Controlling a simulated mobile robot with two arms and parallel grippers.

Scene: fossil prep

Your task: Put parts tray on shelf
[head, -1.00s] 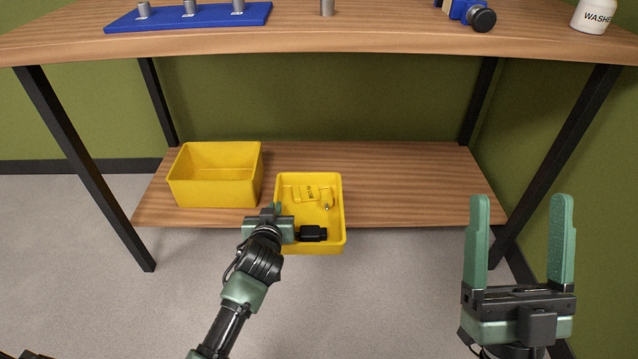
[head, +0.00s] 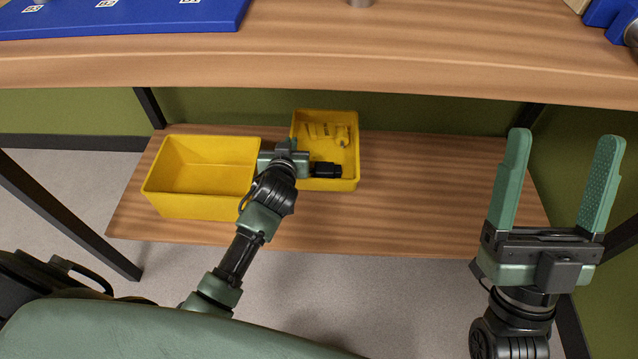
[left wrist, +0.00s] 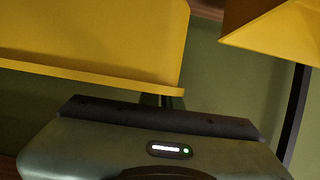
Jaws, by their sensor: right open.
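The parts tray (head: 346,184) is a shallow yellow tray with a few yellow pieces (head: 328,132) lying in it. It is over the back middle of the lower wooden shelf (head: 420,200); I cannot tell whether it rests on the board or is slightly above it. My left gripper (head: 288,146) is at the tray's left wall and appears shut on it; its fingertips are mostly hidden. My right gripper (head: 558,180) is open and empty, fingers up, at the right in front of the shelf. Yellow walls show close up in the left wrist view.
A deeper, empty yellow bin (head: 200,207) stands on the shelf just left of the tray, close to my left gripper. The shelf right of the tray is clear. Black legs stand at the sides.

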